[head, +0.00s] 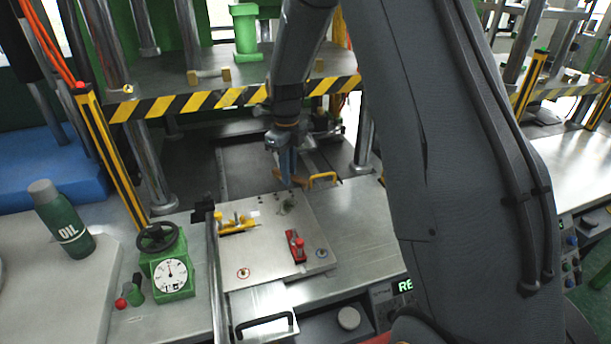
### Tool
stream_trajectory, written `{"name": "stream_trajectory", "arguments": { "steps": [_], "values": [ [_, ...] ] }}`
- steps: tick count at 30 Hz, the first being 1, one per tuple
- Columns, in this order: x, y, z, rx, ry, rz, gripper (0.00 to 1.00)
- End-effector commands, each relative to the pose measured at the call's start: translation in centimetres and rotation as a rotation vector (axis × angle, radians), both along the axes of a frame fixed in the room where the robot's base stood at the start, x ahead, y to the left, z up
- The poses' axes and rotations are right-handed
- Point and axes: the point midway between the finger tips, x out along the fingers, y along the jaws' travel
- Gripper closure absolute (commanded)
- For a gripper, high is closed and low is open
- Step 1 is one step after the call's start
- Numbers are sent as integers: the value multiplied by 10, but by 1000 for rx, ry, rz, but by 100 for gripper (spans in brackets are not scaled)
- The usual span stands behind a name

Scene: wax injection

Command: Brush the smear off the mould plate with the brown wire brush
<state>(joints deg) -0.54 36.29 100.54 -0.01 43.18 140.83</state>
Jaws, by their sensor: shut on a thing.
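The mould plate (263,262) is a pale metal plate lying on the press bed. A dark grey smear (286,207) shows on its upper part. My gripper (290,180) points down at the plate's far edge, just beyond the smear. It is shut on what looks like the brown wire brush (302,183), of which only a small brown part shows. The fingers hide the rest, and I cannot tell whether the bristles touch the plate.
A yellow clamp (237,224) and a red clamp (296,246) sit on the plate. A green dial gauge (173,274) and an oil bottle (62,220) are at left. A striped press beam (220,98) spans above. The bench right of the plate is clear.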

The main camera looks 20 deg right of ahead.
Motion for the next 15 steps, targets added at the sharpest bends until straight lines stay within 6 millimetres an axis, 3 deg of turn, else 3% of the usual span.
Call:
{"name": "stream_trajectory", "arguments": {
  "steps": [6, 15],
  "values": [
    [0, 0, 19, 0, 0, -1, 100],
    [0, 0, 20, 0, 0, -1, 100]
  ]
}}
